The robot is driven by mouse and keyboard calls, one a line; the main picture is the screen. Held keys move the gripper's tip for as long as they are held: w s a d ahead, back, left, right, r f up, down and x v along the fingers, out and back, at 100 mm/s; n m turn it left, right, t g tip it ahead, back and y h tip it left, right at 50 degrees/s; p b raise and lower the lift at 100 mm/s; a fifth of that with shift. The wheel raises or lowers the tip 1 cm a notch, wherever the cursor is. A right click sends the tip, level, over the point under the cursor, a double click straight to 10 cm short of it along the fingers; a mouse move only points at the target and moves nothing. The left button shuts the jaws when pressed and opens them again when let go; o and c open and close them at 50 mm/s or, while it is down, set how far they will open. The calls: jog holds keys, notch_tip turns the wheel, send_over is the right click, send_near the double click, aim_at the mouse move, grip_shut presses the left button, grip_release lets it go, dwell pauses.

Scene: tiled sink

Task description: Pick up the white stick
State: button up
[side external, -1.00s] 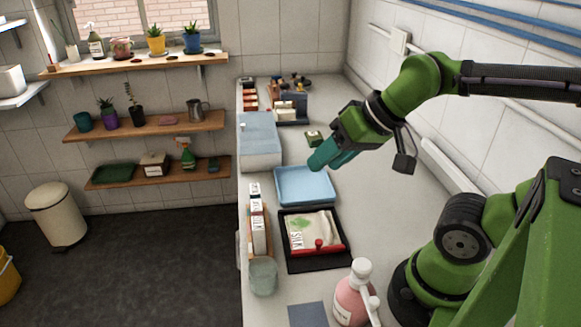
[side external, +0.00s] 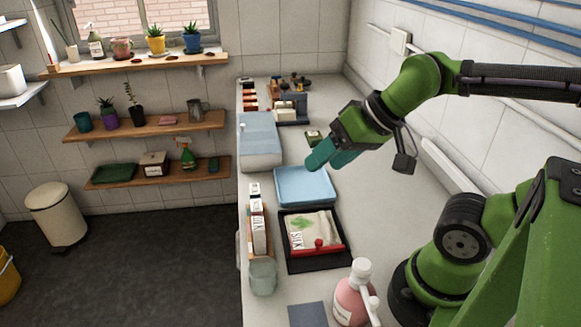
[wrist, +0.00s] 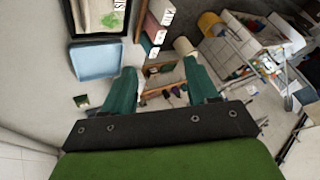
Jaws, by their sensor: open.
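I cannot pick out a loose white stick with certainty. In the side external view a slim white piece (side external: 372,303) leans beside the pink bottle (side external: 348,306); I cannot tell whether it is separate from the bottle. My gripper (side external: 329,158) hangs above the counter near the far edge of the blue tray (side external: 305,202), well away from that white piece. In the wrist view my gripper (wrist: 162,82) is open, with its two teal fingers wide apart and nothing between them. The blue tray also shows in the wrist view (wrist: 96,63).
A black tray (side external: 322,263) holds a printed cloth and a red-handled tool. A narrow carton rack (side external: 259,228) and a glass (side external: 263,277) stand along the counter's left edge. A grey-blue box (side external: 259,141) stands beyond. The counter right of the trays is clear.

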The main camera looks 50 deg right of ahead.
jog(key=m+g+h, duration=0.3)
jog(key=m+g, duration=0.2)
jog(key=g, duration=0.1)
send_near(258, 223)
jog(key=f, duration=0.4)
jog(key=w+f, duration=0.1)
jog(key=f, duration=0.3)
jog(key=d+f, duration=0.1)
jog(key=f, duration=0.3)
jog(key=shift+w, duration=0.15)
jog(key=c, duration=1)
jog(key=shift+c, duration=0.3)
